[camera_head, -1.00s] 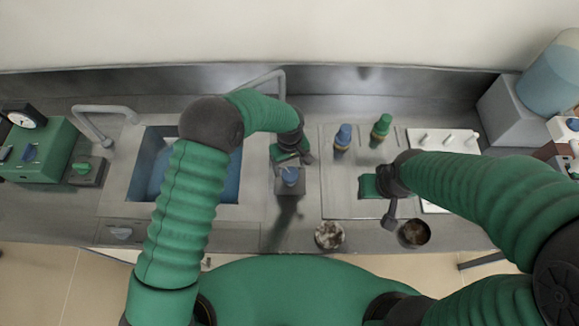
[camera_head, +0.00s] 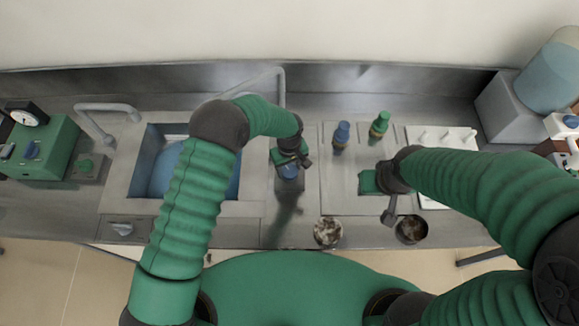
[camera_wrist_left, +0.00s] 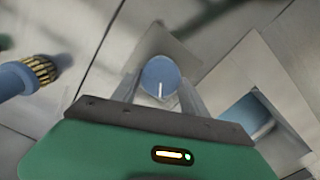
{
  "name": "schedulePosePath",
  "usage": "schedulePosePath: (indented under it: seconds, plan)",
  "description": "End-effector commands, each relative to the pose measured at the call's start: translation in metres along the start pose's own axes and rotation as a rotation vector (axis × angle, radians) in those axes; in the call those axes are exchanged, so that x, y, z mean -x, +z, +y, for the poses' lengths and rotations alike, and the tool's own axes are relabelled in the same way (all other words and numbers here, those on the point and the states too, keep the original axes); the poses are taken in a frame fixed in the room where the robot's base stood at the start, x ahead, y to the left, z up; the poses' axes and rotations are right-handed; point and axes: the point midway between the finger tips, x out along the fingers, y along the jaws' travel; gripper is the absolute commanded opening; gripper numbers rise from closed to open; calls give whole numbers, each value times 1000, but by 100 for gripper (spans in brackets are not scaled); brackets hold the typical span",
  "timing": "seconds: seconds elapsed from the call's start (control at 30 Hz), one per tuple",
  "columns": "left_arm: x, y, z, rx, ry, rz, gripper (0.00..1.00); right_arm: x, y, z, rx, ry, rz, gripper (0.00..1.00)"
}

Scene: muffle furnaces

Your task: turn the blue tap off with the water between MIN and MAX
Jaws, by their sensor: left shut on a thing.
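The blue tap knob (camera_head: 288,173) sits on a small grey base to the right of the sink. My left gripper (camera_head: 289,167) reaches over it from behind and hides part of it. In the left wrist view the round blue knob (camera_wrist_left: 160,76), with a white line on its top, lies between the fingers, and the gripper is shut on it. Blue water (camera_head: 164,176) stands in the sink basin, partly hidden by my left arm. No MIN or MAX marks can be read.
A green box with a gauge (camera_head: 40,148) is at the far left.

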Motion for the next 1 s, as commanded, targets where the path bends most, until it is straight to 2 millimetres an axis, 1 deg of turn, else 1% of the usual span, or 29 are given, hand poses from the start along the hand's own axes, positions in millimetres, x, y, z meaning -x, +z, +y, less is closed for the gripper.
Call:
schedulePosePath:
  seconds: [0.27,0.47,0.67,1.0]
  plan:
    - [0,3,2,-30,2,-4,11,-2,1,0,0,0,0,36]
    - [-1,3,2,-122,2,-4,11,-10,2,0,0,0,0,36]
    - [-2,3,3,-279,4,-3,11,-20,5,0,0,0,0,36]
    - [-1,4,3,-601,4,-4,11,-36,8,0,0,0,0,36]
